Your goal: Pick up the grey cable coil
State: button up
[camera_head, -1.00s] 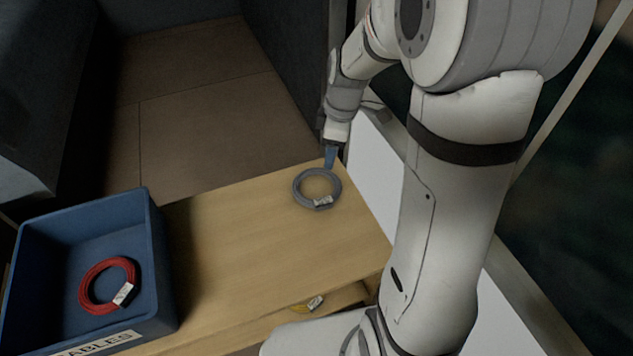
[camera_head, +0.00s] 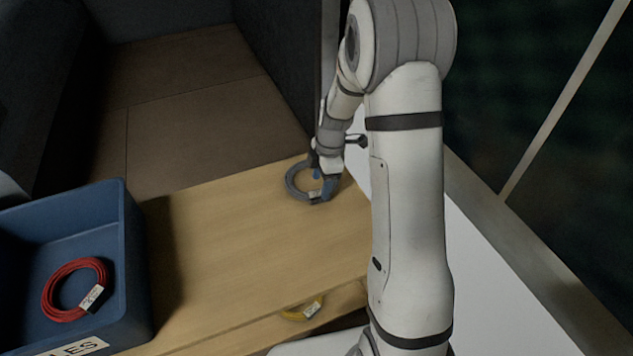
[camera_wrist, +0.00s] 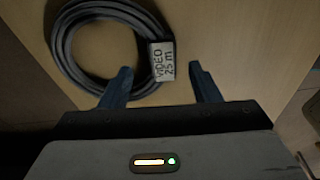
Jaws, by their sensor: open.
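The grey cable coil (camera_head: 297,184) lies flat at the far right end of the wooden bench top, and its left part shows clear of my gripper. In the wrist view the coil (camera_wrist: 72,62) has a tag (camera_wrist: 163,62) reading "VIDEO 25 m". My gripper (camera_head: 322,190) is at the right side of the coil and hides part of it. In the wrist view its two blue fingers (camera_wrist: 165,86) are apart, with the tagged side of the coil at and just beyond the gap between their tips. Whether the fingers touch the coil cannot be told.
A blue bin (camera_head: 135,255) with a lettered label holds a red cable coil (camera_head: 62,308) at the left. A yellow coil (camera_head: 298,314) lies on a lower shelf under the bench front. The middle of the bench top (camera_head: 225,235) is clear. A wall stands close on the right.

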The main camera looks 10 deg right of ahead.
aim_at(319, 192)
jog(key=f, duration=0.2)
jog(key=f+b, duration=0.1)
jog(key=shift+a+f, duration=0.2)
jog(key=shift+a, duration=0.05)
jog(key=shift+r, duration=0.1)
grip_shut()
